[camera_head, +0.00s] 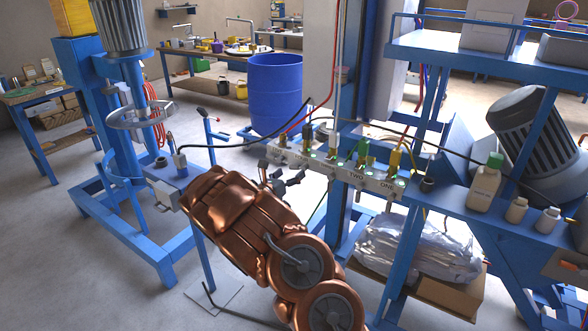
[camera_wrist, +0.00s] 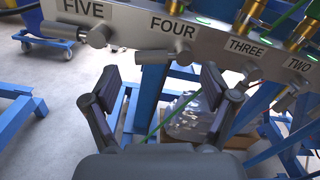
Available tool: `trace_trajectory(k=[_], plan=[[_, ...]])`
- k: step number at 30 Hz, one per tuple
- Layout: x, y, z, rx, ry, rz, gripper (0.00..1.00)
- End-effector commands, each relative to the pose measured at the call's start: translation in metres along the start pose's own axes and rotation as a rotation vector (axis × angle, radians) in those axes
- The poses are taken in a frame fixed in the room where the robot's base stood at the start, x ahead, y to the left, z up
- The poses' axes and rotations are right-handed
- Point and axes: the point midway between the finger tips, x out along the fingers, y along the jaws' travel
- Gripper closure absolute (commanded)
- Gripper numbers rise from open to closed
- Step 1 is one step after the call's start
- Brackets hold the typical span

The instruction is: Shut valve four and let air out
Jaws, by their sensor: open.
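The grey valve manifold (camera_wrist: 215,38) runs across the top of the wrist view, with black-on-white labels FIVE, FOUR, THREE and TWO. Valve four's grey handle (camera_wrist: 155,57) sticks out just below the FOUR label (camera_wrist: 174,26). My gripper (camera_wrist: 161,80) is open and empty, its two dark fingers spread on either side of that handle and lower in the picture, with no visible contact. In the head view the manifold (camera_head: 340,172) is mounted by a blue post; my gripper (camera_head: 283,178) is at its left end, where my copper-coloured arm and gripper partly cover the valves.
Valve five's handle (camera_wrist: 97,38) is left of four and valve three's handle (camera_wrist: 250,75) is right. Hoses rise from fittings on top of the manifold. A blue barrel (camera_head: 275,95) stands behind. A blue shelf with bottles (camera_head: 484,182) is at the right.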

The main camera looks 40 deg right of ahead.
Motion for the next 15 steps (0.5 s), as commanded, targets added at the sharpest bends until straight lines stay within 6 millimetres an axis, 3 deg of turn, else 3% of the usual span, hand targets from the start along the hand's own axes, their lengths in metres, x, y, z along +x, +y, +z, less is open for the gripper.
trace_trajectory(k=[6,15], plan=[[0.022,0.0,0.0,0.001,0.001,0.0,0.15],[0.027,0.0,0.0,0.001,0.0,0.0,0.15]])
